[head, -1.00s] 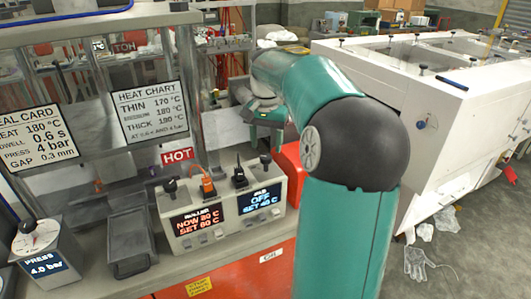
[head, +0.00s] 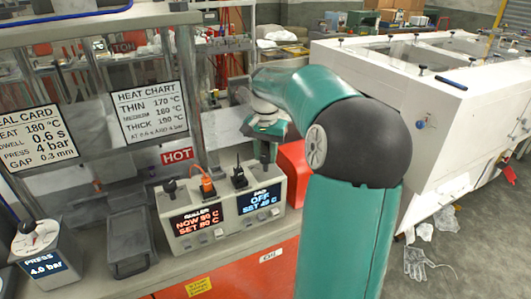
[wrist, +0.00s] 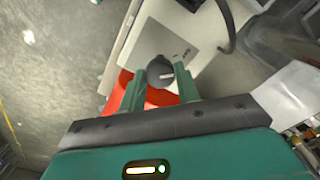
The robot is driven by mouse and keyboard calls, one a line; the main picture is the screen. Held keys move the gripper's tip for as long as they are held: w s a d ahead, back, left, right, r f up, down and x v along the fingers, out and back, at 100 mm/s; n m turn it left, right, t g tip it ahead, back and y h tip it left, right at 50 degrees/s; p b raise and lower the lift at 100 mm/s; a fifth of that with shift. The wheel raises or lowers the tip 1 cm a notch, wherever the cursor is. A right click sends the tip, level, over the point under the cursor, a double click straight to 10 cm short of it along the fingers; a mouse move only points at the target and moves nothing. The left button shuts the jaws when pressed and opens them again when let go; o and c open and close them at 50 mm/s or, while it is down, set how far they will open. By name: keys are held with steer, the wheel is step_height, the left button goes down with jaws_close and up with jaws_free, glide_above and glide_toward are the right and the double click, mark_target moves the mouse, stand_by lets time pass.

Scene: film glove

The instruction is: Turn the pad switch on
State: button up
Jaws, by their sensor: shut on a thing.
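The control box (head: 215,207) stands on the bench in the head view. Its right display (head: 259,199), the pad one, reads OFF and SET 40 C. My gripper (head: 265,154) reaches down over the right end of the box, behind that display, and hides the knob there. In the wrist view, my gripper (wrist: 158,80) has its two green fingers on either side of a dark round knob (wrist: 158,68) with a white pointer mark. It is shut on this pad switch knob.
An orange plug-like switch (head: 207,184), a black switch (head: 239,176) and another dark knob (head: 169,187) stand on the box left of my gripper. A pressure gauge unit (head: 38,245) stands at far left. A red bin (head: 295,167) is right of the box.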

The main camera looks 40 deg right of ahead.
steer(key=shift+m, duration=0.3)
steer(key=m, duration=0.3)
steer(key=shift+m, duration=0.3)
steer(key=m, duration=0.4)
steer(key=shift+m, duration=0.3)
steer(key=m, duration=0.4)
steer(key=shift+m, duration=2.5)
steer(key=o, duration=1)
